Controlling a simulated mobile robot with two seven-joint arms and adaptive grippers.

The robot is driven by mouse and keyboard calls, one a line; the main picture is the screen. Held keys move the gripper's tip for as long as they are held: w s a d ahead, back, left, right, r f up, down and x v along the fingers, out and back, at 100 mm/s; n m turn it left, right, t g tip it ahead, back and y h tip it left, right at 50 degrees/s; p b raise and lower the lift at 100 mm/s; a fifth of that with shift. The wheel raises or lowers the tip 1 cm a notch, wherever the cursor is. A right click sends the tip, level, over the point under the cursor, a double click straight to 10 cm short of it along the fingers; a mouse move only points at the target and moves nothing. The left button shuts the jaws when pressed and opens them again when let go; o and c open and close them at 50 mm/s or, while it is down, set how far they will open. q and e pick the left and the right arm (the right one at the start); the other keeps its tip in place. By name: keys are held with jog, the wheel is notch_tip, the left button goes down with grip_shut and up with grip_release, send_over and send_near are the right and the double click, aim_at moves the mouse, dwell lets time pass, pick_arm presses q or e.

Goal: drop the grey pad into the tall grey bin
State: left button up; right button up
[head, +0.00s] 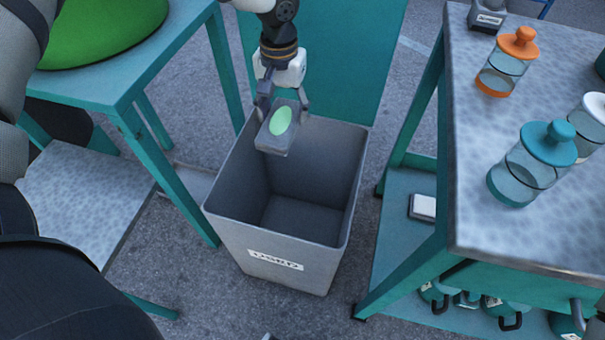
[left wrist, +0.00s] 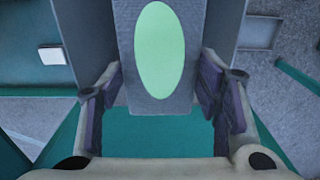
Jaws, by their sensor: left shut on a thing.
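The grey pad (head: 269,135) is a block with a pale green oval on its face. My left gripper (head: 283,103) is shut on it and holds it over the back part of the bin's opening. The tall grey bin (head: 278,262) stands on the floor, open at the top, with a white label on its front. Its visible inside looks empty. In the left wrist view the pad (left wrist: 180,90) sits between the two fingers of my left gripper (left wrist: 162,97).
A grey-topped bench (head: 480,160) on the right holds jars with orange (head: 520,42) and teal (head: 549,142) lids. A teal table (head: 130,70) with a green round thing (head: 110,30) stands at the left. A teal panel (head: 340,60) rises behind the bin.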

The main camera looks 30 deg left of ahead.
pick_arm(q)
jog(key=shift+f, duration=0.7)
jog(key=o, duration=1.3)
jog(key=shift+o, duration=0.2)
notch_tip(320, 180, up, 12)
